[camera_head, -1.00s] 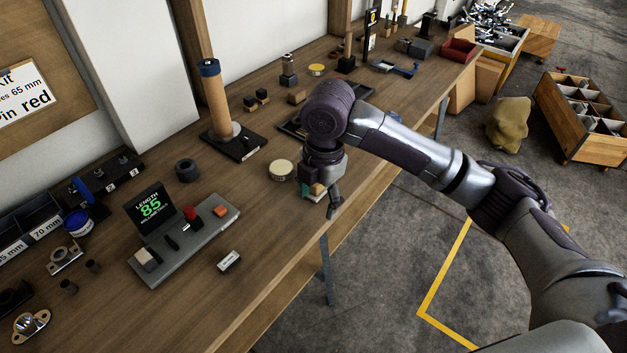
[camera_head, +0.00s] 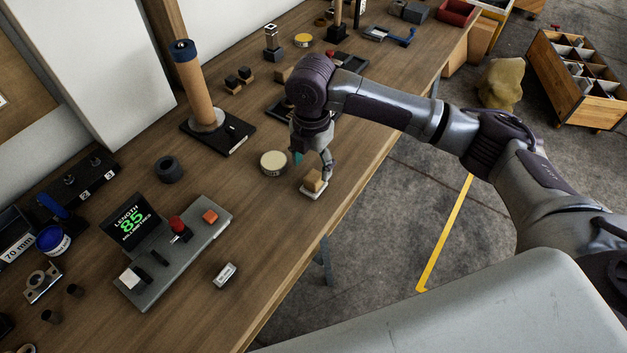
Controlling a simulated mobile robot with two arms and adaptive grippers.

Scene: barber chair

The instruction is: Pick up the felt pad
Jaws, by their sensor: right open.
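A small tan block (camera_head: 314,178) sits on a thin pale flat base (camera_head: 313,192) near the front edge of the workbench. This looks like the felt pad, but the pictures are too small to be sure. My right gripper (camera_head: 312,162) points down just above and behind the block. Its fingers are apart, one with a teal patch on the left and one dark on the right. It holds nothing that I can see. My left gripper is not in view.
A round cream-lidded tin (camera_head: 273,163) stands just left of the gripper. A grey console (camera_head: 172,262) with a length display, a dark ring (camera_head: 169,169) and a post on a black base (camera_head: 233,135) stand further left. Bare wood lies in front of the tin.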

